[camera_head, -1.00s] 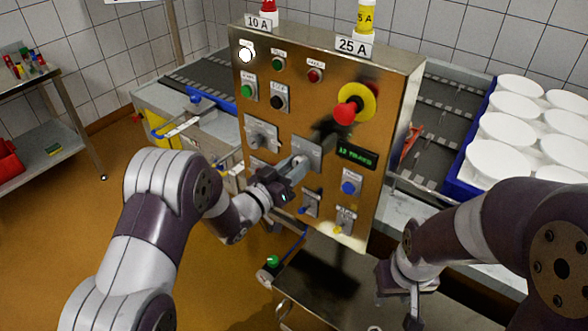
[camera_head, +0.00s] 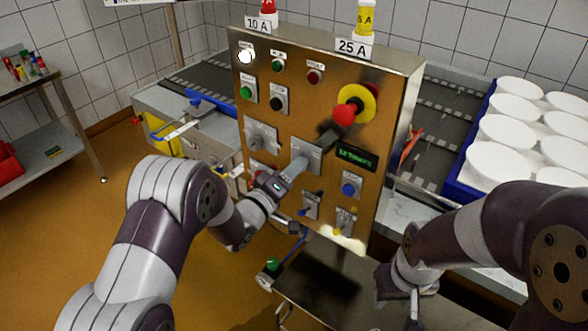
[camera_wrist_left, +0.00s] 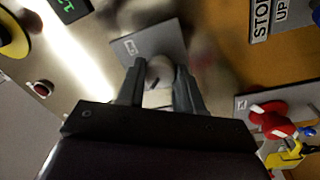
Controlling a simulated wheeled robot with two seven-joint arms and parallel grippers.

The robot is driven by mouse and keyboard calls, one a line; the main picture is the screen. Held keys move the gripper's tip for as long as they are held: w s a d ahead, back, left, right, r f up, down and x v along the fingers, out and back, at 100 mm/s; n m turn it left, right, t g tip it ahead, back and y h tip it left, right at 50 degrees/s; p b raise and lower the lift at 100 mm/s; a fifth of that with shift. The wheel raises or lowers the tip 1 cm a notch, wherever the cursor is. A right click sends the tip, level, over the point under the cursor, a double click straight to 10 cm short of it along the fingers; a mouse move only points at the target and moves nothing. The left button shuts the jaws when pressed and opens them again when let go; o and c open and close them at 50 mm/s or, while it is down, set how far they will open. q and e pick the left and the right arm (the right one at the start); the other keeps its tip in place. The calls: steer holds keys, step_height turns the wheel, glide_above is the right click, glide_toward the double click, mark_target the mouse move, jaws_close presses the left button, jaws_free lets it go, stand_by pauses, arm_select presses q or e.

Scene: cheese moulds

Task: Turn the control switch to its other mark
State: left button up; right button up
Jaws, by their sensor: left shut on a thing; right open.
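The control switch sits on a grey plate (camera_head: 307,150) in the middle of the brassy panel. Its round grey knob (camera_wrist_left: 160,72) shows between my left fingers in the left wrist view, with a dark mark on it. My left gripper (camera_head: 298,165) is shut on this knob, and its fingers mostly hide the knob in the head view. The plate (camera_wrist_left: 140,45) looks tilted in the left wrist view, and its small label is unreadable. I cannot tell which mark the switch points to. My right gripper (camera_head: 416,296) is open and empty, low at the right, away from the panel.
A red emergency button (camera_head: 344,115) on a yellow ring juts out above right of the switch. A green display (camera_head: 357,158) and a blue button (camera_head: 348,189) are to its right. Another switch plate (camera_head: 262,136) is at left. A blue crate (camera_head: 462,180) holds white moulds.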

arm_select(q)
steer(key=shift+n, duration=0.5)
steer(key=o, duration=1)
steer(key=b+v, duration=0.2)
steer(key=v, duration=1)
steer(key=shift+s+a, duration=0.25)
steer(key=shift+s, duration=0.05)
